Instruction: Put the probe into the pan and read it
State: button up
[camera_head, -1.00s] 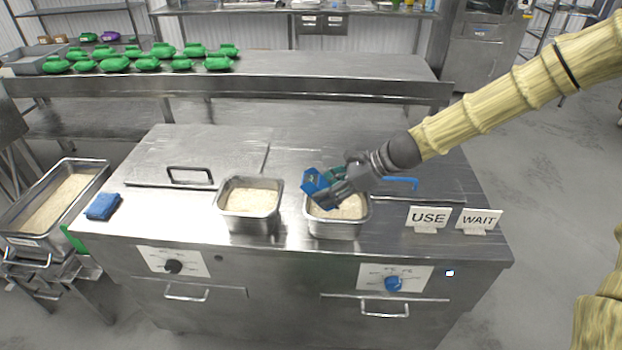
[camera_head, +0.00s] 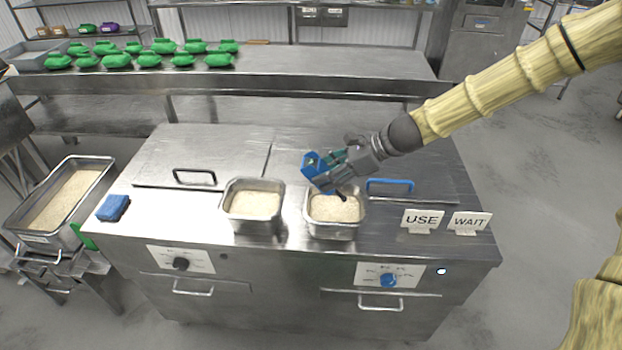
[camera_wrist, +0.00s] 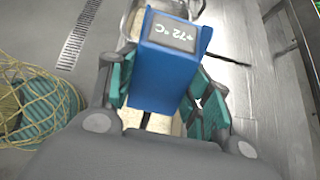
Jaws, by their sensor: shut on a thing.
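My gripper (camera_head: 332,176) is shut on the blue probe (camera_head: 314,163) above the back left of the right pan (camera_head: 332,231). The pan is a small steel one with pale rice in it. A second steel pan of rice (camera_head: 253,226) stands just left of the right pan.
USE (camera_head: 422,219) and WAIT (camera_head: 468,222) signs stand at the counter's right. A blue cloth or sponge (camera_head: 113,208) lies at its left end. Lids with a dark handle (camera_head: 194,171) and a blue handle (camera_head: 390,181) lie behind the pans. Several green bundles (camera_head: 117,61) stand on the back bench.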

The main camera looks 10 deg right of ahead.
aim_at(317, 165)
jog(key=shift+r+p, duration=1.9)
jog(key=shift+r, duration=0.5)
jog(key=shift+f, duration=0.15)
